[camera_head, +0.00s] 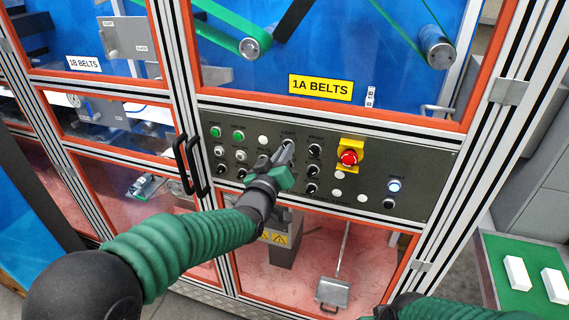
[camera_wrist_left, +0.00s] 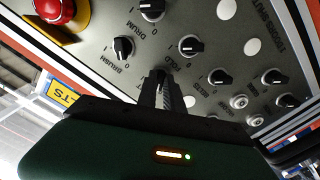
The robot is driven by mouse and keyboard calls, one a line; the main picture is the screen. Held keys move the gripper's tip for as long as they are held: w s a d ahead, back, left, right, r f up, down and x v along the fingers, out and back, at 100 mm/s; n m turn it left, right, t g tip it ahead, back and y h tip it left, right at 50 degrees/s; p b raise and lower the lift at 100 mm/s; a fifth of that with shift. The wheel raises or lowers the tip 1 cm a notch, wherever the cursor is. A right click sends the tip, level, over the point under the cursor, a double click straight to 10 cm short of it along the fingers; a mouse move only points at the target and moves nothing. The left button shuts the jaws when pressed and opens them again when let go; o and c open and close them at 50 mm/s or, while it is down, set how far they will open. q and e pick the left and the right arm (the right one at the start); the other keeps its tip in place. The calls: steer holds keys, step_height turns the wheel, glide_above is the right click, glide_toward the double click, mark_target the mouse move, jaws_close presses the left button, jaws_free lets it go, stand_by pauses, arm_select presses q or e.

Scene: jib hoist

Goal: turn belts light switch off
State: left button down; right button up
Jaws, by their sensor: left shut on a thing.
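The grey control panel (camera_head: 425,180) carries several black rotary switches and buttons. My left gripper (camera_head: 288,152) reaches it at the knob under the "LIGHT" label (camera_head: 288,134). In the left wrist view, its fingers (camera_wrist_left: 162,88) are together at the panel and shut on the light switch knob, which they hide. The knob's pointing direction cannot be seen. My right arm's dark wrist end (camera_head: 402,305) shows at the bottom edge of the head view; its fingers cannot be made out.
A red emergency stop (camera_head: 349,157) on a yellow plate sits right of the gripper; it also shows in the wrist view (camera_wrist_left: 54,10). Other black knobs (camera_head: 315,150) are close by. Black door handles (camera_head: 190,165) stand out at left. A "1A BELTS" sign (camera_head: 320,87) is above.

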arm_select(q)
steer(key=shift+w+a+r+n+b, duration=0.1)
steer(key=shift+r+n+b, duration=0.15)
steer(key=shift+n+b, duration=0.45)
steer(key=shift+a+r+n+b, duration=0.1)
steer(key=shift+r+n+b, duration=0.25)
steer(key=shift+n, duration=0.55)
steer(key=c, duration=1.5)
jaws_free()
steer(key=shift+f, duration=0.45)
steer(key=b+v, duration=0.3)
steer(key=v, duration=1.3)
steer(key=shift+s+a, duration=0.15)
steer(key=shift+s, duration=0.15)
steer(key=shift+f, duration=0.1)
